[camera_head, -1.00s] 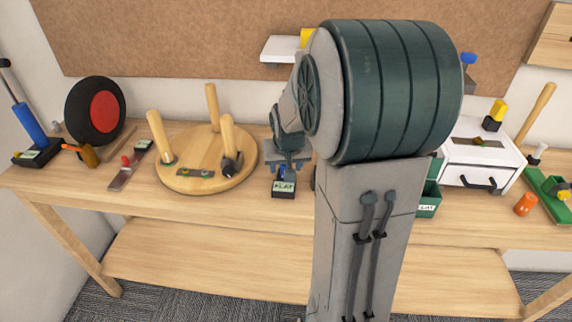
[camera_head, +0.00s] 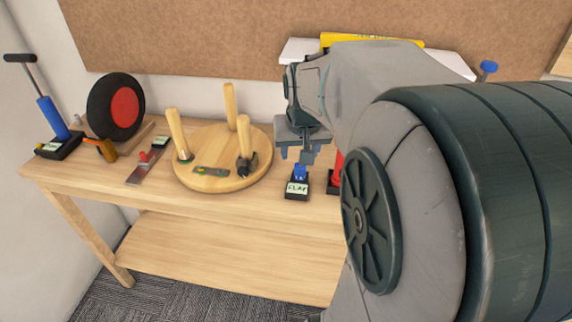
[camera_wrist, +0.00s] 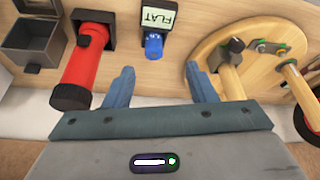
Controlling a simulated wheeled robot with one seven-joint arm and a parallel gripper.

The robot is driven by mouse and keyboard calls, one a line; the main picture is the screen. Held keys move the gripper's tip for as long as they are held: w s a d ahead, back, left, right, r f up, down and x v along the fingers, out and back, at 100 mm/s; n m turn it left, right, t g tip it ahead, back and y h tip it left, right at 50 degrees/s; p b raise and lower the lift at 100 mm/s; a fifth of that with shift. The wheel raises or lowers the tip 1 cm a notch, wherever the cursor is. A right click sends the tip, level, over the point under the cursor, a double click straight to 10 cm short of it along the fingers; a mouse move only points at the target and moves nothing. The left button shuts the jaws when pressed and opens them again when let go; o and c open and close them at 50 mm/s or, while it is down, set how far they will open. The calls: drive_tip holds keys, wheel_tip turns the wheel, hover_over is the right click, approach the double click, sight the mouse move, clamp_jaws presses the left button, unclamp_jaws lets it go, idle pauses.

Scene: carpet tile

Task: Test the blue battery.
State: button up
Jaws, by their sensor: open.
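The blue battery (camera_head: 299,172) stands upright in a small black tester (camera_head: 297,193) whose label reads FLAT. In the wrist view the blue battery (camera_wrist: 153,46) sits at the tester, with the FLAT label (camera_wrist: 158,17) upside down. My gripper (camera_head: 296,153) is open and empty, just above and behind the battery in the head view. In the wrist view the two blue fingers of my gripper (camera_wrist: 160,85) are wide apart, and the battery lies beyond them, between them and untouched. The battery's lower end is hidden in the tester.
A red flashlight (camera_wrist: 83,68) in a black holder stands beside the tester. A grey open box (camera_wrist: 32,42) is past it. A round wooden stool top (camera_head: 222,180) with upright legs lies on the other side. My arm hides the bench's right part.

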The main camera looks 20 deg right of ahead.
drive_tip(key=s+a+f+n+g+y, duration=0.1)
drive_tip(key=s+a+f+n, duration=0.2)
drive_tip(key=s+a, duration=0.8)
drive_tip(key=shift+s+f+n, duration=0.4)
drive_tip(key=shift+s+f, duration=0.15)
drive_tip(key=shift+s, duration=0.45)
